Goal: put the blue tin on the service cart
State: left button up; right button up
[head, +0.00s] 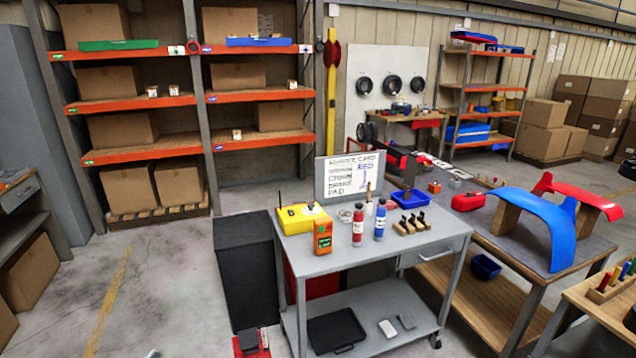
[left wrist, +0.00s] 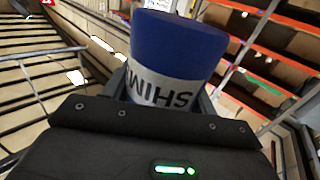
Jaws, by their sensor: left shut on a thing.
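A blue tin (left wrist: 180,45) fills the upper middle of the left wrist view. It has a pale label band with dark letters, partly reading "SHIM" upside down in the picture. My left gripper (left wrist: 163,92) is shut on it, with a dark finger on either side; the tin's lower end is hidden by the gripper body. The grey service cart (head: 345,259) stands in the middle of the head view. Neither the left gripper nor the held tin shows in the head view. My right gripper is in neither view.
The cart top bears a yellow case (head: 300,218), an orange device (head: 323,236), red and blue bottles, a blue tray (head: 410,199) and a wooden block (head: 412,228). Its front strip is bare. A black cabinet (head: 245,270) adjoins it left; a workbench (head: 500,237) stands right.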

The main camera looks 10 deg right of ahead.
aim_at(444, 228)
jog(key=i, duration=0.25)
jog(key=z, duration=2.1)
jog(key=i, duration=2.55)
jog(key=u, duration=0.65)
